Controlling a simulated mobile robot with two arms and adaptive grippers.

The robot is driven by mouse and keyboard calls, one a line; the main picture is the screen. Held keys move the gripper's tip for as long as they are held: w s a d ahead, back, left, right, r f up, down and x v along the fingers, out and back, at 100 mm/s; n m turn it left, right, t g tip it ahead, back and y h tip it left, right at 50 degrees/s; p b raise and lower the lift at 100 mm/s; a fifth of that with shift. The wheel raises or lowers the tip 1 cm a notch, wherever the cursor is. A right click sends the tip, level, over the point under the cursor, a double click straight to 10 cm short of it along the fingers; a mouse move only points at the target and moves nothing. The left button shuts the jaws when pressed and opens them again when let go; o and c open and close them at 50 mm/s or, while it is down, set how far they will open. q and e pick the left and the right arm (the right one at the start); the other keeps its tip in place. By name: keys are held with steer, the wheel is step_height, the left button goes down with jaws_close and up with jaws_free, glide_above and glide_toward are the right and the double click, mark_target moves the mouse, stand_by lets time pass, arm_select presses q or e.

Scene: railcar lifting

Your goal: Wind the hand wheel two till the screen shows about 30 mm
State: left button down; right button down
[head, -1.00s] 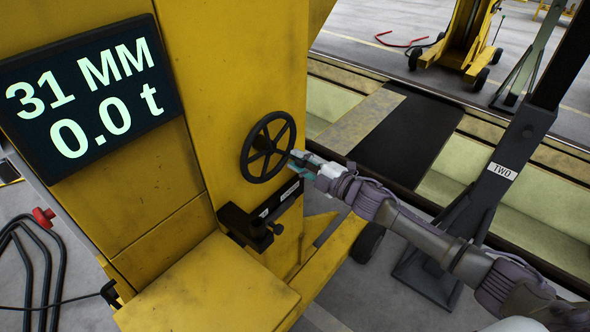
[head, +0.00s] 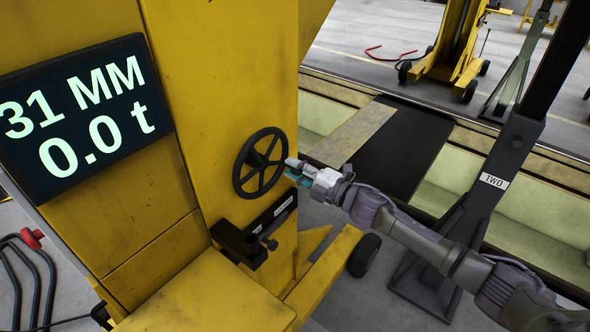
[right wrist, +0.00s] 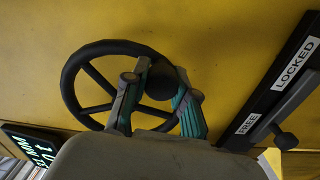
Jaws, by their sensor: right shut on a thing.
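The black spoked hand wheel (head: 257,160) stands out from the yellow jack column, right of the screen. The screen (head: 85,110) reads 31 MM and 0.0 t in the head view. My right gripper (head: 291,168) is at the wheel's right side. In the right wrist view its fingers (right wrist: 162,92) are shut on the wheel's dark round knob (right wrist: 160,82), with the wheel rim (right wrist: 70,85) behind. The screen (right wrist: 33,150) also shows there, partly cut off. My left gripper is not in view.
A black lock bar (right wrist: 285,80) marked FREE and LOCKED sits below the wheel in the head view. A dark stand labelled TWO (head: 493,181) rises close to my right arm. Black bent tubes with a red knob (head: 32,238) are at the lower left.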

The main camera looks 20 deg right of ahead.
steer(key=c, duration=0.9)
jaws_free()
steer(key=shift+s+d, duration=0.1)
steer(key=v, duration=1.1)
steer(key=shift+s+d, duration=0.2)
steer(key=shift+s, duration=0.15)
steer(key=shift+f, duration=0.1)
